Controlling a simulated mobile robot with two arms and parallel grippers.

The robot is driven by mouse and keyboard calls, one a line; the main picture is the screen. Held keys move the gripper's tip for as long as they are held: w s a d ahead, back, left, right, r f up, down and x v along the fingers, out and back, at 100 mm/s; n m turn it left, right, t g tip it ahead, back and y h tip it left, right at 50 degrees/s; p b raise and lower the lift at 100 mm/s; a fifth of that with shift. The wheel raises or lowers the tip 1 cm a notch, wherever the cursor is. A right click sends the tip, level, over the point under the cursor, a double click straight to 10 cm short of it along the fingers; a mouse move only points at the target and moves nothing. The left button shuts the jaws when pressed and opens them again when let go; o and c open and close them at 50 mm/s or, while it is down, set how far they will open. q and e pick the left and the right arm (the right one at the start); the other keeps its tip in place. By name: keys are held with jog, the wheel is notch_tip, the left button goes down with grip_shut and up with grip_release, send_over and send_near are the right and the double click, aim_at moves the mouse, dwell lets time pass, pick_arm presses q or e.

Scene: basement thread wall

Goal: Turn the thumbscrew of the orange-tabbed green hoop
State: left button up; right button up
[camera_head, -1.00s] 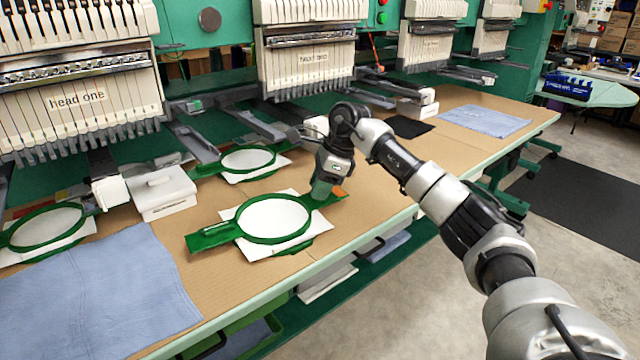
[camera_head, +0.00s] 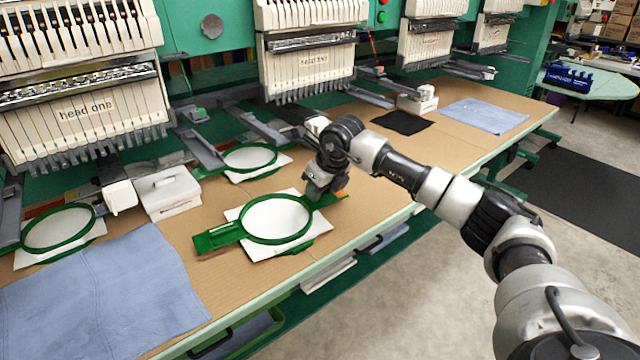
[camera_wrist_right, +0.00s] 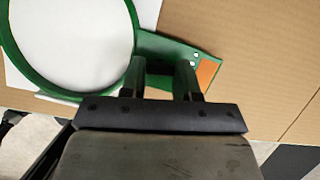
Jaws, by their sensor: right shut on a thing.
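The orange-tabbed green hoop (camera_head: 220,238) lies on the table in the front middle of the head view, with white fabric in its ring. In the wrist view its green ring (camera_wrist_right: 134,28) is at the upper left, and its bracket ends in an orange tab (camera_wrist_right: 207,73). My right gripper (camera_head: 320,193) is over the hoop's right-hand end. In the wrist view the right gripper's fingers (camera_wrist_right: 163,75) reach down at the bracket between ring and orange tab. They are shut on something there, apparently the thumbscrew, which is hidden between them. My left gripper is out of view.
Another green hoop (camera_head: 222,168) lies behind, and one (camera_head: 22,238) at the left. A white box (camera_head: 165,190), blue cloth (camera_head: 100,290) and black cloth (camera_head: 402,123) lie on the table (camera_head: 370,210). Embroidery heads (camera_head: 315,70) hang behind.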

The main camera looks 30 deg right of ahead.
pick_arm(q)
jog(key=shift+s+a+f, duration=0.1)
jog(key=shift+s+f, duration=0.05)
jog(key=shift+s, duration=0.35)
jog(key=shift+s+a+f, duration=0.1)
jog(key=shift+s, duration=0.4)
pick_arm(e)
jog(key=shift+a+m+h, duration=0.1)
jog(key=shift+m+h, duration=0.4)
jog(key=shift+m, duration=0.8)
jog(key=o, duration=0.9)
jog(key=shift+o, duration=0.2)
pick_arm(q)
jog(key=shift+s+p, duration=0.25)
jog(key=shift+p, duration=0.1)
pick_arm(e)
jog(key=v, duration=1)
jog(key=shift+s+r, duration=0.2)
jog(key=shift+r, duration=0.15)
